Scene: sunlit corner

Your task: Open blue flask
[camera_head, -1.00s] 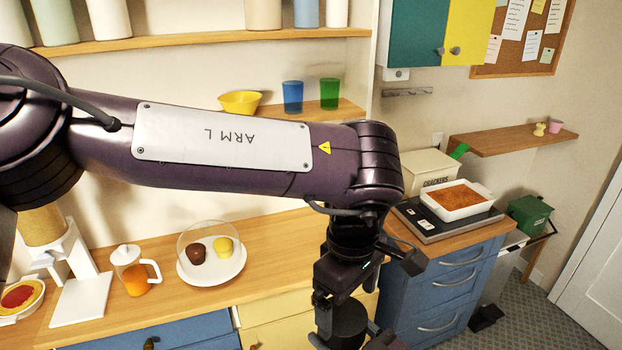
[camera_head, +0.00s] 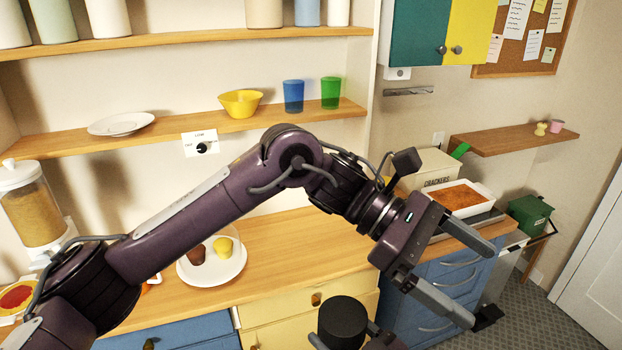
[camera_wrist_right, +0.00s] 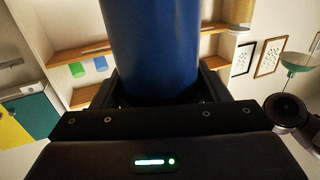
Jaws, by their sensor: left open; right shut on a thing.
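The blue flask (camera_wrist_right: 152,45) fills the upper middle of the right wrist view, between the fingers of my right gripper (camera_wrist_right: 158,92), which is shut on it. In the head view a black round top (camera_head: 342,323) shows at the bottom middle, apparently the flask's cap; the blue body is hidden there. Only small dark parts of my right gripper show beside it. My left gripper (camera_head: 479,286) is open and empty, up and right of the black top and apart from it, fingers pointing right and down.
A wooden counter (camera_head: 290,245) lies behind, with a white plate (camera_head: 212,272) bearing two small cakes. A baking dish (camera_head: 457,198) and a crackers box (camera_head: 428,168) stand at right. A shelf (camera_head: 60,145) above holds cups and a bowl. Grey floor is open at right.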

